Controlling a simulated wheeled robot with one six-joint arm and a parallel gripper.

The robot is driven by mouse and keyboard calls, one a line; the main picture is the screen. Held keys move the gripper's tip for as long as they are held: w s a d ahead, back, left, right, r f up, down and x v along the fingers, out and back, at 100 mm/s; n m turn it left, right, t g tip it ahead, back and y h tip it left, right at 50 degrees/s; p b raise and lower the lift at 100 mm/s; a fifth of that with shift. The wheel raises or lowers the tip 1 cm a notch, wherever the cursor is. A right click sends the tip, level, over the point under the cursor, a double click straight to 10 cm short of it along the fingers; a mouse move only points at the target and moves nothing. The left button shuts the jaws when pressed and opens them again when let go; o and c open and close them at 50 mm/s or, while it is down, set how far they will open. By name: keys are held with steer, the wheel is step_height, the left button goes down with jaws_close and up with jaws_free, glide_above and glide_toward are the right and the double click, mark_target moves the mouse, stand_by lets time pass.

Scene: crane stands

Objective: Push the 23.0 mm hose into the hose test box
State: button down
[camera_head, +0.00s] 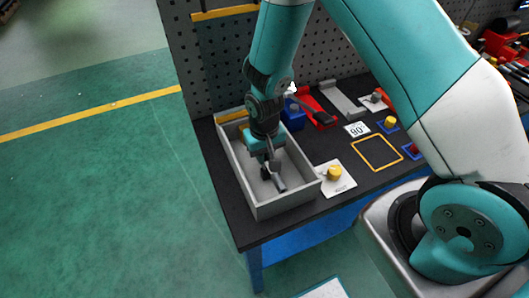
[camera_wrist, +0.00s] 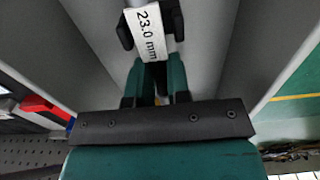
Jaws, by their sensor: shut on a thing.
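The 23.0 mm hose is a short grey piece (camera_head: 279,183) low inside an open grey box (camera_head: 284,205) at the table's left end. Its white label (camera_wrist: 150,30), reading "23.0 mm", faces the wrist camera. My gripper (camera_head: 268,172) reaches down into this box and is shut on the hose; in the wrist view its dark fingertips lie on both sides of the label. The grey walls rise around the gripper. No marking that I can read shows whether this is the hose test box. The hose's far end and its contact with the floor are hidden.
A white card with a yellow knob (camera_head: 334,173) lies right of the box. A blue block (camera_head: 293,117), a red holder (camera_head: 318,110) and a "90°" card (camera_head: 357,129) stand behind. A yellow square outline (camera_head: 377,153) encloses bare table. A pegboard (camera_head: 222,65) borders the back.

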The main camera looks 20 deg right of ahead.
steer(key=shift+w, duration=0.25)
stand_by(0.4)
steer(key=shift+w, duration=1.2)
steer(key=shift+w, duration=0.35)
steer(key=c, duration=1)
jaws_free()
step_height(320, 180, up, 17)
steer(key=b, duration=0.2)
steer(key=shift+r+b, duration=0.2)
steer(key=shift+b, duration=0.15)
